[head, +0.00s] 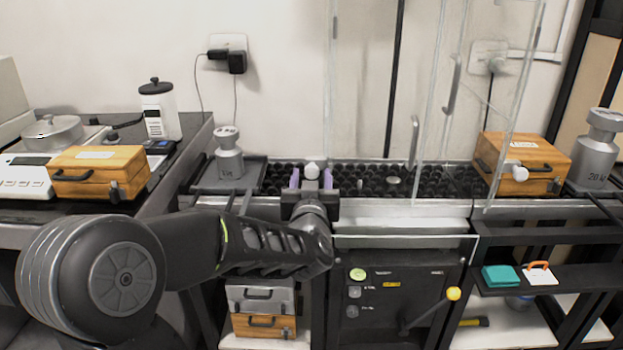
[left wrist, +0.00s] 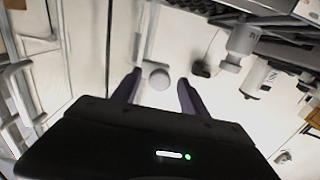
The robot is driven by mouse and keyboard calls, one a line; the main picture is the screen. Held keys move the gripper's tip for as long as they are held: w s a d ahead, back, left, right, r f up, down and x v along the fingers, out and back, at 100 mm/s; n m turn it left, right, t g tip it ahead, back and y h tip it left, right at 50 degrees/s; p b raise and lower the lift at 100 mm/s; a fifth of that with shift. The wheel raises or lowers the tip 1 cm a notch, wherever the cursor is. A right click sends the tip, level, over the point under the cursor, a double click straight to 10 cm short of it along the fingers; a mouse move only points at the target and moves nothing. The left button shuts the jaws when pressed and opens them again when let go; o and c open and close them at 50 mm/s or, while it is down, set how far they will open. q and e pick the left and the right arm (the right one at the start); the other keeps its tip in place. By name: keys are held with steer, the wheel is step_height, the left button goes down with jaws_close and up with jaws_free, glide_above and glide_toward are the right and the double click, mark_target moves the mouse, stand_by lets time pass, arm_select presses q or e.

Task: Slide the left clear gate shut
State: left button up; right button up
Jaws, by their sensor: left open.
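The left clear gate (head: 331,110) is a tall transparent panel seen nearly edge-on at the left of the glass enclosure. A round white knob (head: 312,169) shows beside its lower edge. My left gripper (head: 312,180) is open, with its two purple fingers on either side of this knob. In the left wrist view, the knob (left wrist: 159,79) sits between the spread fingertips of the gripper (left wrist: 157,88), with gaps on both sides. I cannot tell its exact depth between them. My right gripper is out of view.
More clear panels with grey handles (head: 414,142) stand to the right, near another white knob (head: 519,174). A metal weight (head: 228,155) stands close left of my gripper. Wooden boxes (head: 98,172) (head: 535,155) sit at both sides. A dark, bumpy bed (head: 375,180) lies behind my gripper.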

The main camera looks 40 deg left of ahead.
arm_select(q)
steer(key=p+v, duration=0.1)
steer(key=v, duration=0.6)
steer(key=shift+s+d, duration=0.3)
stand_by(0.4)
